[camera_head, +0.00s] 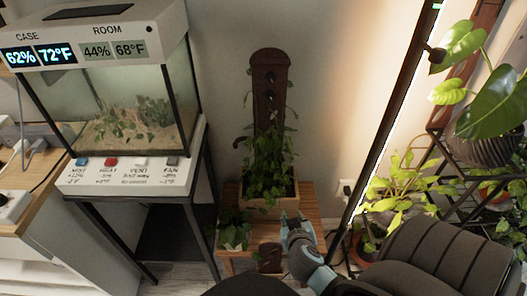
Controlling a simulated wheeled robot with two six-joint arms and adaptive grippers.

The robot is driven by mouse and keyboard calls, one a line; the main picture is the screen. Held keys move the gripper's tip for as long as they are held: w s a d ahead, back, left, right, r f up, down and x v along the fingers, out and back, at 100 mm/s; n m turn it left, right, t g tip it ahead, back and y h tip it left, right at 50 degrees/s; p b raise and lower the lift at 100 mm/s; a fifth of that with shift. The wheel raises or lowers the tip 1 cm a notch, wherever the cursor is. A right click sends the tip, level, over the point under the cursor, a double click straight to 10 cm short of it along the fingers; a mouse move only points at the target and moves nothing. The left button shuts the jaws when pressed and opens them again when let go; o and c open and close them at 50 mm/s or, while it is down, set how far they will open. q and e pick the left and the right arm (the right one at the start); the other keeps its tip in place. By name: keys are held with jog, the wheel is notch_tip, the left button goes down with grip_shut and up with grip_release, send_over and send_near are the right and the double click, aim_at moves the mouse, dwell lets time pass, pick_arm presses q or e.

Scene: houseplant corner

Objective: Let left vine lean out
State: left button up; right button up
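A leafy green vine (262,172) grows up a dark wooden board (270,90) with holes in it. The board stands upright in a wooden planter box (284,201) on a slatted wooden stand (309,205). A dark hook or peg (239,142) sticks out at the board's left side. Some stems reach out to the right of the board; I cannot tell separate vines apart in the dense leaves. My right gripper (292,216) is in front of the planter's right part, with its fingertips apart and nothing seen between them. My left gripper is not in view.
A glass terrarium case (140,95) with displays stands at left on a white-topped stand with labelled switches (125,172). A small potted plant (235,231) and a brown block (270,257) sit at the wooden stand. A dark pole (390,110) and potted plants (402,183) crowd the right.

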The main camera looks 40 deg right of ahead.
jog(key=w+r+m+t+h, duration=0.1)
jog(key=w+r+t, duration=0.7)
jog(key=r, duration=0.5)
jog(key=x, duration=1.5)
jog(key=shift+a+f+g+b, duration=0.2)
jog(key=shift+f+g+b, duration=0.15)
jog(key=shift+f, duration=0.2)
jog(key=shift+w, duration=0.1)
jog(key=shift+c, duration=0.4)
grip_shut()
